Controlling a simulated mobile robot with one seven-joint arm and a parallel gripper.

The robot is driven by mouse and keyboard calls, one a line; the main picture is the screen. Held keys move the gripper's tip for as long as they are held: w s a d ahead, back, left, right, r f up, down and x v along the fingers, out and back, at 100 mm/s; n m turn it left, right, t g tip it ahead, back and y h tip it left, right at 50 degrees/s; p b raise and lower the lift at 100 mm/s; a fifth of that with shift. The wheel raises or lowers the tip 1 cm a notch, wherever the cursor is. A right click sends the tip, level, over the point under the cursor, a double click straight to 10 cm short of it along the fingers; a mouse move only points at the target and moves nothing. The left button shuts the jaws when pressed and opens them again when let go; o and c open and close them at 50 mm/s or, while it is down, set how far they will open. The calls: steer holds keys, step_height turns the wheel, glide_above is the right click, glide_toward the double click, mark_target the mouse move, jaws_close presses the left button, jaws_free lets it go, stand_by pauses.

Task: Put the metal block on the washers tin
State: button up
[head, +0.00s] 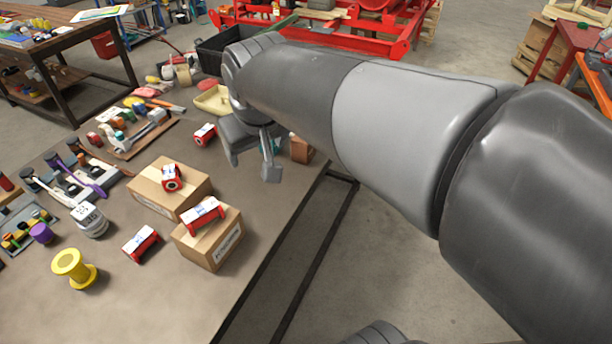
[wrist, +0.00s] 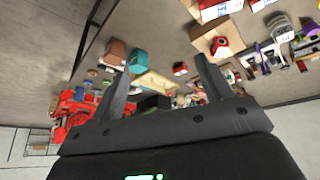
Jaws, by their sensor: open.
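My gripper (head: 252,170) is open and empty, over the far right part of the bench in the head view. Its two fingers (wrist: 163,67) stand wide apart in the wrist view with nothing between them. A teal item (wrist: 137,61) and a brown block-shaped item (wrist: 117,50) lie beyond the left finger in the wrist view. The brown item (head: 301,149) also shows right of my gripper in the head view, partly behind my arm. I cannot tell for certain which items are the metal block and the washers tin; no such label is readable.
Cardboard boxes (head: 215,245) with red-and-white items on top stand near the bench's right edge. A yellow spool (head: 73,269) and a white labelled jar (head: 91,221) stand at the left. A pale yellow tray (head: 213,101) lies behind my gripper. The front bench surface (head: 150,300) is clear.

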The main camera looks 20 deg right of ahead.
steer(key=s+d+f+m, duration=0.2)
steer(key=s+d+f, duration=0.2)
steer(key=s+d, duration=0.3)
steer(key=shift+s+d+f+m, duration=0.2)
steer(key=shift+s+m, duration=0.1)
steer(key=shift+s, duration=2.15)
